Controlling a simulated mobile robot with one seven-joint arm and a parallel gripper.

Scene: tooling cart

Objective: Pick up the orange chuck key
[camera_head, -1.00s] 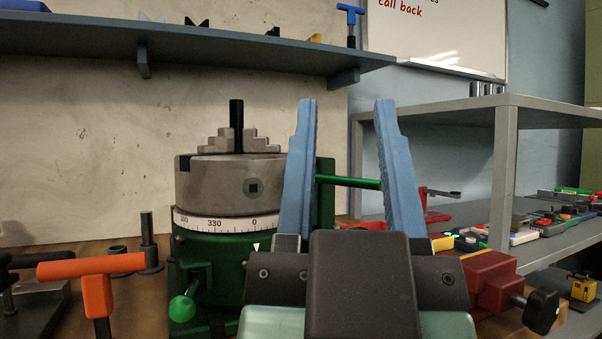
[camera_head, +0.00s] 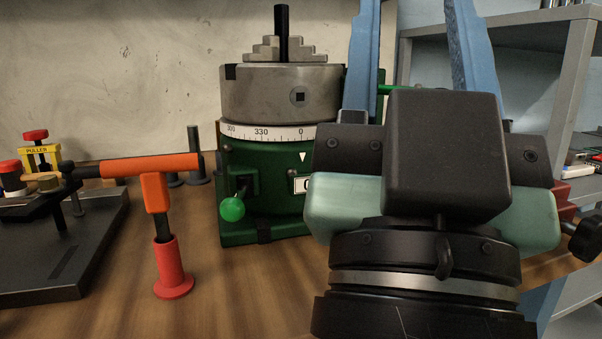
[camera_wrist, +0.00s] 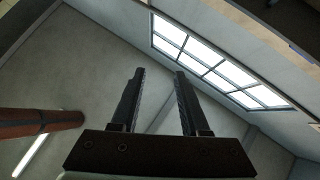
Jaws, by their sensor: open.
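The orange chuck key (camera_head: 154,188) stands upright in a red flanged holder (camera_head: 170,266) on the wooden bench, left of the green rotary chuck. Its orange crossbar lies level at the top and its dark shank goes down into the holder. My gripper (camera_head: 417,50) is open and empty, pointing up, well to the right of the key and in front of the chuck's right side. In the wrist view both fingers (camera_wrist: 160,92) stand apart with nothing between them. I cannot make out the chuck key in the wrist view.
The grey chuck (camera_head: 280,93) on its green base, with a green ball handle (camera_head: 232,209), stands between key and gripper. A dark plate (camera_head: 70,250) with a yellow puller (camera_head: 40,156) lies left of the key. A grey shelf (camera_head: 520,25) stands right. Bare wood lies in front.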

